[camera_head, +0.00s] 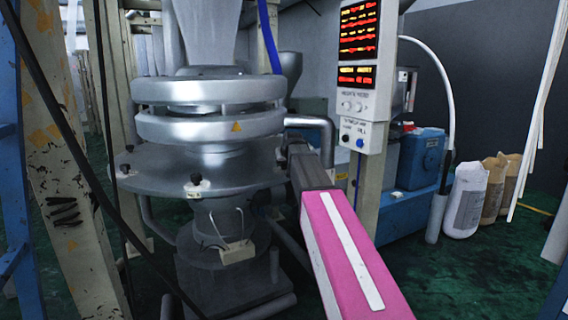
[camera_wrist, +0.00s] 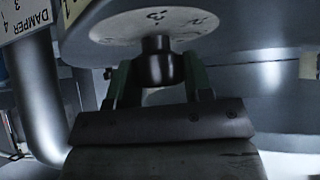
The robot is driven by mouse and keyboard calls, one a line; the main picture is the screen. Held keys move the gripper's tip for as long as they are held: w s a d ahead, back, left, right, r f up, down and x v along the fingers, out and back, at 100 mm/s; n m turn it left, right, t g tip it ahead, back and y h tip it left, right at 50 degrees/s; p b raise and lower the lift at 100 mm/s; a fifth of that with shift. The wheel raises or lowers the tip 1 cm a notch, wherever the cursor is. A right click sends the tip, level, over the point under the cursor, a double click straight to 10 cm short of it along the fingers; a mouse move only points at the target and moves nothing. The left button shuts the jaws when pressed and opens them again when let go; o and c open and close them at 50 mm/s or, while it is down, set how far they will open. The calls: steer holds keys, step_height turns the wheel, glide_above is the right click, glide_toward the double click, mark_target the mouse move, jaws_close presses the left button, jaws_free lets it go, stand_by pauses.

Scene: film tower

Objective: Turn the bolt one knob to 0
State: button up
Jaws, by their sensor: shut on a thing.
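A round pale dial plate (camera_wrist: 120,25) with dark number marks fills the top middle of the wrist view. A short black knob (camera_wrist: 160,65) stands out from it. My gripper (camera_wrist: 158,78) is shut on this knob, one green finger on each side. I cannot read which number the knob points to, nor whether it is the bolt one knob. In the head view my pink arm reaches the right edge of the grey round plate (camera_head: 165,178); my gripper and the held knob are not clearly visible there.
An upside-down "DAMPER" label (camera_wrist: 25,15) sits left in the wrist view beside a grey pipe (camera_wrist: 45,95). A control panel (camera_head: 360,80) stands behind my arm. Sacks (camera_head: 465,200) and a blue machine (camera_head: 420,158) are at right.

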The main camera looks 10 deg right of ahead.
steer(key=n+g+y, duration=0.1)
steer(key=n+y, duration=0.2)
steer(key=shift+w+d+n, duration=0.1)
steer(key=shift+n, duration=0.3)
steer(key=shift+n+g+y, duration=1)
steer(key=shift+n+y, duration=0.4)
steer(key=shift+n, duration=0.9)
steer(key=o, duration=0.9)
